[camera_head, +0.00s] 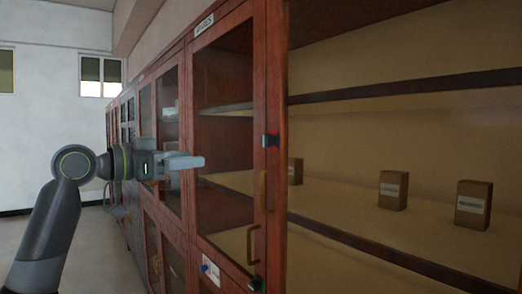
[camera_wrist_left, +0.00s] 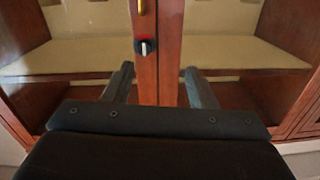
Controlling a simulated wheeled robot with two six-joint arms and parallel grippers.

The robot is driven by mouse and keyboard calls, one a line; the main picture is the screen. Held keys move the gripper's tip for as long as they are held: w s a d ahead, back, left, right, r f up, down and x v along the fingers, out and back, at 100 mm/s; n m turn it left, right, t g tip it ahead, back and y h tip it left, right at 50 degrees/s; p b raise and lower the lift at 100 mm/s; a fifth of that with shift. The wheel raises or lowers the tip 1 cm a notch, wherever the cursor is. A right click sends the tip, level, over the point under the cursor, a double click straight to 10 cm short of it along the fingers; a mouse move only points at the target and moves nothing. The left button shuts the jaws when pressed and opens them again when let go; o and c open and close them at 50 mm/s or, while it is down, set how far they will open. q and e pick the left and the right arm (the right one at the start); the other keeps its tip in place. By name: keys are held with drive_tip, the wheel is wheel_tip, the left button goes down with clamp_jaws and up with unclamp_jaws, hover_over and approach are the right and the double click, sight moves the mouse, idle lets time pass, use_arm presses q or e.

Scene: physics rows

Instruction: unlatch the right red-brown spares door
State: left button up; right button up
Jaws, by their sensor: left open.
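The red-brown cabinet (camera_head: 275,80) has tall framed doors with clear panes. A small dark latch (camera_head: 270,140) with a red part sits on the upright where two doors meet. In the left wrist view the latch (camera_wrist_left: 145,46) shows a pale knob on a dark and red base, with a brass handle (camera_wrist_left: 141,7) just above it. My left gripper (camera_head: 190,162) is open and empty, left of the latch in the head view. In the left wrist view its fingers (camera_wrist_left: 158,88) lie either side of the upright, below the latch in the picture, not holding it. My right gripper is not in view.
Brass handles (camera_head: 263,190) stand out from the door frames. Another dark catch (camera_head: 257,285) sits low on the cabinet. Several small brown boxes, one here (camera_head: 393,190), stand on a shelf inside at right. Open floor (camera_head: 95,240) lies at left.

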use_arm(q)
wheel_tip(320, 180, up, 3)
drive_tip(key=s+d+m, duration=0.1)
drive_tip(key=s, duration=0.1)
drive_tip(key=p, duration=0.3)
approach(264, 141)
drive_tip(key=shift+g+h, duration=0.3)
drive_tip(key=shift+h, duration=0.1)
drive_tip(key=p+x, duration=0.1)
drive_tip(key=x, duration=0.2)
drive_tip(key=p+x, duration=0.2)
drive_tip(key=x, duration=0.2)
drive_tip(key=shift+w+a+r, duration=0.1)
drive_tip(key=shift+w+a, duration=0.1)
drive_tip(key=shift+w, duration=0.05)
drive_tip(key=shift+w+d+p, duration=0.4)
drive_tip(key=shift+d, duration=0.15)
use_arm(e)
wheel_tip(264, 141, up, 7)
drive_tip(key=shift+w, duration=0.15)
use_arm(q)
drive_tip(key=shift+c, duration=0.2)
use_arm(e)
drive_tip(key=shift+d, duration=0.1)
use_arm(q)
drive_tip(key=c, duration=0.9)
